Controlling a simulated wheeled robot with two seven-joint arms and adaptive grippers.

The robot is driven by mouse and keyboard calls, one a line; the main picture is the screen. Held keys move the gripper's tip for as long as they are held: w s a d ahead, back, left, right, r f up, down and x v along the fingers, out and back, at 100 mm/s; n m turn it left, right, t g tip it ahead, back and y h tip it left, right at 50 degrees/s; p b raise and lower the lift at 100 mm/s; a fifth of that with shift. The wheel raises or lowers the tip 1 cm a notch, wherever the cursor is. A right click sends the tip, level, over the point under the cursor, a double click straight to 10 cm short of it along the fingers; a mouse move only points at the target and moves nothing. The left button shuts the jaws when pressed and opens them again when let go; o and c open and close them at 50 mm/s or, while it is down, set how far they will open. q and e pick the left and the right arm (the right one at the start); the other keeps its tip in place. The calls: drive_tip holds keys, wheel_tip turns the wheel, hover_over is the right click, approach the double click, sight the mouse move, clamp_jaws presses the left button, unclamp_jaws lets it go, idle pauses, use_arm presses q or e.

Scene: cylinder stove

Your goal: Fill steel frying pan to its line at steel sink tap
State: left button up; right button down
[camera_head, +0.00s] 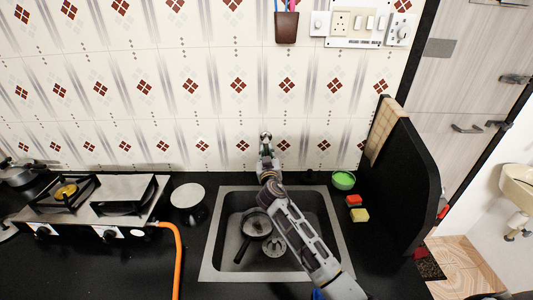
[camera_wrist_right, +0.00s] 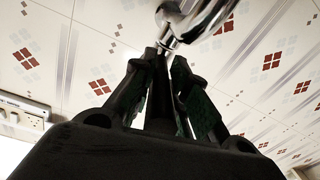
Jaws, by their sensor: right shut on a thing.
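The steel frying pan (camera_head: 257,223) sits in the basin of the steel sink (camera_head: 212,262), its dark handle pointing down and left. I cannot make out its fill line or any water in it. The chrome tap (camera_head: 266,136) stands at the wall behind the sink; it also shows large in the right wrist view (camera_wrist_right: 200,20). My right gripper (camera_head: 266,150) is up at the tap, above the pan, and in the right wrist view its fingers (camera_wrist_right: 165,62) are shut on part of the tap. My arm hides part of the tap and basin. My left gripper is not in view.
A gas stove (camera_head: 125,205) with an orange hose (camera_head: 178,255) stands at the left. A white-topped container (camera_head: 187,196) is between stove and sink. A green bowl (camera_head: 343,180) and sponges (camera_head: 359,215) lie right of the sink, beside a black partition (camera_head: 405,180).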

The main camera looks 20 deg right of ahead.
drive_tip(key=shift+s+d+r+n+y+p, duration=0.1)
drive_tip(key=shift+d+n+y+p, duration=0.2)
drive_tip(key=shift+y, duration=0.25)
drive_tip(key=shift+d+r+n+y+p, duration=0.1)
drive_tip(key=shift+d+n+y+p, duration=0.05)
drive_tip(key=shift+n+y+p, duration=0.35)
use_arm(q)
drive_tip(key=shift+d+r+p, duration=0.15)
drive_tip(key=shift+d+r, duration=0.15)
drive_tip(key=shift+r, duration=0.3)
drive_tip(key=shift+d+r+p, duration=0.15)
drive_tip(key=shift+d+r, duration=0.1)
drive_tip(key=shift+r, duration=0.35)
use_arm(e)
drive_tip(key=shift+d+n+y, duration=0.35)
drive_tip(key=shift+n+y, duration=0.05)
drive_tip(key=shift+y, duration=0.25)
drive_tip(key=c, duration=1.3)
unclamp_jaws()
drive_tip(key=shift+c, duration=0.2)
